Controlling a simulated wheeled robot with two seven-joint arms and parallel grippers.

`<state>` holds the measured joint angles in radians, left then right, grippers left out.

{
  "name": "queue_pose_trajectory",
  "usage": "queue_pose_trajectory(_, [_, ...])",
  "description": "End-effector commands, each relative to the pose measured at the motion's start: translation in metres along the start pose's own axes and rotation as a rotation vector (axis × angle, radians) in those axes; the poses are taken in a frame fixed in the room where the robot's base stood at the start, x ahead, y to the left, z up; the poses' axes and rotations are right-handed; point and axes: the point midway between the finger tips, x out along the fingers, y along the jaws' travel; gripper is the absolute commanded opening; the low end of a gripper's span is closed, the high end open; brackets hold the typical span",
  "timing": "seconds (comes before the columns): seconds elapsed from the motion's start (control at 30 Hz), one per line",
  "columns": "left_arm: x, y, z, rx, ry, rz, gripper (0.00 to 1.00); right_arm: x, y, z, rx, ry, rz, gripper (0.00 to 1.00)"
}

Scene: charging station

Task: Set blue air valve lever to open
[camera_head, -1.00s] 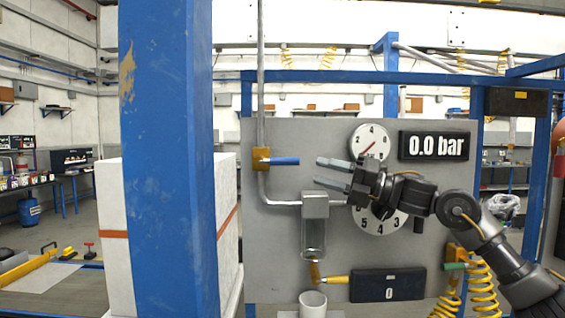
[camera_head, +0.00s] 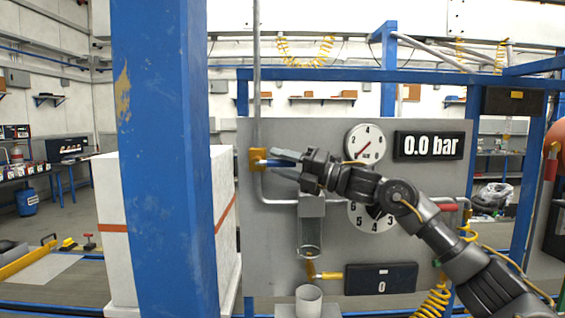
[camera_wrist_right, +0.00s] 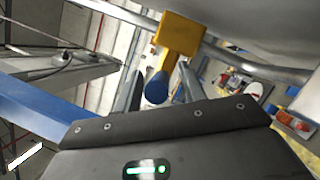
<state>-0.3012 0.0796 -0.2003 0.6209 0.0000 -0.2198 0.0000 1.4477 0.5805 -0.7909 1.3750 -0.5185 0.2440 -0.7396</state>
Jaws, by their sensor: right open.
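The blue air valve lever (camera_head: 270,163) points horizontally to the right from its yellow valve body (camera_head: 256,160), on a vertical grey pipe at the panel's left edge. My right gripper (camera_head: 279,163) is open, with one finger above and one below the lever. In the right wrist view, the lever's round blue end (camera_wrist_right: 156,88) shows between the two spread fingers, in front of the yellow body (camera_wrist_right: 180,35). A gap shows on the right side; contact on the left is unclear. My left gripper is not in view.
The grey panel (camera_head: 275,225) carries a 0.0 bar display (camera_head: 432,146), dial gauges (camera_head: 365,142), a glass cylinder (camera_head: 310,238) and a red handle (camera_head: 442,207). A white cup (camera_head: 308,300) stands below. A blue post (camera_head: 160,180) stands close by on the left.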

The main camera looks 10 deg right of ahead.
Motion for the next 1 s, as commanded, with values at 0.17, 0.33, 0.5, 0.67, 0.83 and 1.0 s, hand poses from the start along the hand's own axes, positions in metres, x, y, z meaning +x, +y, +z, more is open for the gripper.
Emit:
queue_pose_trajectory(0.17, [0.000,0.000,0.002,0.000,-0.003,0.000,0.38,0.000,0.000,0.000,0.000,0.000,0.000,0.27])
queue_pose_trajectory(0.33, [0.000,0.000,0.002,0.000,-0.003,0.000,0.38,-0.001,0.000,0.000,0.000,0.000,0.000,0.05])
queue_pose_trajectory(0.5, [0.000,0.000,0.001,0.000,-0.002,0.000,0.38,-0.001,0.000,0.000,0.000,0.000,-0.001,0.00])
queue_pose_trajectory(0.67, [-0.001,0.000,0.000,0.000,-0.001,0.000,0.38,-0.001,0.001,0.001,-0.001,0.002,-0.004,0.00])
queue_pose_trajectory(0.83, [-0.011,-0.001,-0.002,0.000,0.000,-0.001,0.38,-0.002,0.005,0.005,-0.013,0.019,-0.033,0.00])
queue_pose_trajectory(1.0, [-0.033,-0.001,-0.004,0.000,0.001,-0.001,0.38,-0.005,0.013,0.012,-0.044,0.061,-0.106,0.00])
